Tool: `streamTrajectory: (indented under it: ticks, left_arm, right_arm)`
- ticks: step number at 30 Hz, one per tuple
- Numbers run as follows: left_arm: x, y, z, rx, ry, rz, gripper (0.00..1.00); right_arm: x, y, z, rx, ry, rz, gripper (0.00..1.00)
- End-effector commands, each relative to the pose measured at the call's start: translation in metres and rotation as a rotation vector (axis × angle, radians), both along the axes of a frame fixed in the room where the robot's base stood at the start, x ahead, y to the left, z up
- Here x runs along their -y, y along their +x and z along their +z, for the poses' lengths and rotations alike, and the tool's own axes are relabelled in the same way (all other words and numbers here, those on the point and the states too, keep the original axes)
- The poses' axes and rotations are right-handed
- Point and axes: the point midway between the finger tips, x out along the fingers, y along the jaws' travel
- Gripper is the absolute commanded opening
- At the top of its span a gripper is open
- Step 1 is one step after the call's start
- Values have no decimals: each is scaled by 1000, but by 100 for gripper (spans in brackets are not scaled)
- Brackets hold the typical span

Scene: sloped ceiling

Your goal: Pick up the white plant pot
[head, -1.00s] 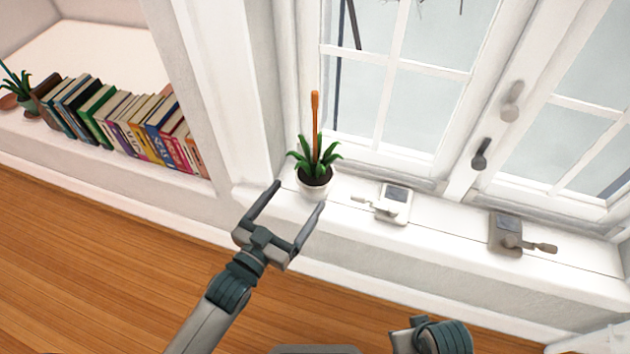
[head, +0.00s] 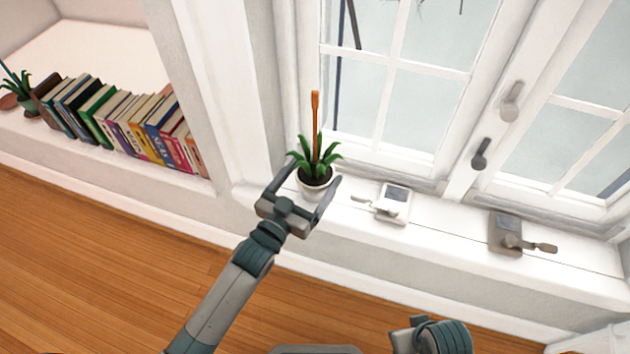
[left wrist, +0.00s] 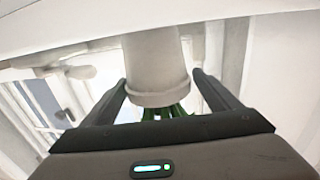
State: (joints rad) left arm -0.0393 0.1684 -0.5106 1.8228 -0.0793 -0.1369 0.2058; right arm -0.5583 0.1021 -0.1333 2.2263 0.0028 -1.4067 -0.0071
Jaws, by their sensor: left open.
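The white plant pot (head: 314,188) stands upright on the window sill, holding a green plant (head: 313,158) and an upright orange stick (head: 315,115). My left gripper (head: 316,181) is open at the pot, with one finger on each side of it. In the left wrist view, the pot (left wrist: 155,62) appears between the two spread fingers (left wrist: 160,88), with green leaves beyond its rim. I cannot tell whether either finger touches it. Part of my right arm shows at the bottom of the head view; its fingers cannot be made out.
A white latch (head: 392,203) and a grey latch (head: 507,235) sit on the sill (head: 445,225) to the right of the pot. Window handles (head: 481,152) are above. A row of books (head: 125,122) and another potted plant (head: 25,95) stand on the left ledge.

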Motion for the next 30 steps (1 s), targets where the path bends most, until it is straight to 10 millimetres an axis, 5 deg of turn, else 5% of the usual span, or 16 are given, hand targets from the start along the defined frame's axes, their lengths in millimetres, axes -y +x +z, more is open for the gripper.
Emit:
streamTrajectory:
  ticks: [12,28,30]
  left_arm:
    - [25,38,1,1,0,0,83]
    - [26,41,1,0,0,0,83]
    - [26,41,1,0,0,0,69]
  right_arm:
    - [0,-1,-2,-1,1,0,38]
    - [0,-1,0,-1,1,0,38]
    - [0,-1,0,-1,1,0,38]
